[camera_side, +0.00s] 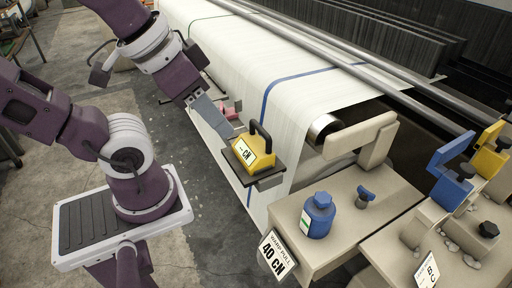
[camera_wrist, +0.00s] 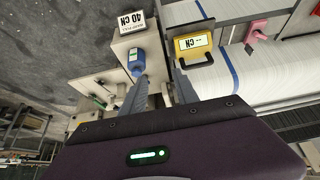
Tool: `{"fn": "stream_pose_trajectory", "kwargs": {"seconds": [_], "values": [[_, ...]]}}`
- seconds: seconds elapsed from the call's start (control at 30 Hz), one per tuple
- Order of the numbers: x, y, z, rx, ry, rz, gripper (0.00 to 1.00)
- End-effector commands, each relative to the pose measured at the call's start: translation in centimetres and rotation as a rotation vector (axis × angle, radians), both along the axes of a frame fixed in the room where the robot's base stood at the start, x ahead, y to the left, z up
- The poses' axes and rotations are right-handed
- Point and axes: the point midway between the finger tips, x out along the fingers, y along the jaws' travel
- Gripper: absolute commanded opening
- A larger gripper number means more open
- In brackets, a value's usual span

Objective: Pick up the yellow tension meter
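The yellow tension meter (camera_side: 252,148) has a black handle on top and a white label reading "CN". In the side view it sits upright on a small dark ledge beside the white cloth. It also shows in the wrist view (camera_wrist: 193,43), above and right of the fingertips. My gripper (camera_side: 222,124) is close to the meter on its left in the side view. In the wrist view my gripper (camera_wrist: 160,74) has its two fingers spread, with nothing held between them. I cannot tell whether a finger touches the meter.
A blue bottle (camera_side: 318,215) stands on a beige block (camera_side: 355,230) with a "40 CN" sign (camera_side: 277,256). A pink part (camera_side: 232,108) is behind my gripper. White cloth (camera_side: 240,50) with a blue stripe covers the loom. Blue and yellow brackets stand at the right.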

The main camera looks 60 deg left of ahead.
Motion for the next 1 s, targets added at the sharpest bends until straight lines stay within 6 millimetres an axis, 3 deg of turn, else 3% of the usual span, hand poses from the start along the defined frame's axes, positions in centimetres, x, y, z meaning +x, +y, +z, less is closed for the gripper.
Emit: {"fn": "stream_pose_trajectory", "kwargs": {"seconds": [0.33,0.47,0.57,0.73,0.9,1.0], "values": [[0.0,0.0,-0.1,0.006,0.009,-0.007,0.4],[0.7,0.8,-1.4,0.116,0.179,-0.124,0.4],[2.1,2.1,-3.3,0.306,0.412,-0.307,0.4],[6.3,3.8,-6.7,0.704,0.776,-0.631,0.4],[11.2,3.5,-10.3,1.119,1.032,-0.89,0.4],[12.9,2.9,-11.6,1.276,1.103,-0.97,0.4]]}}
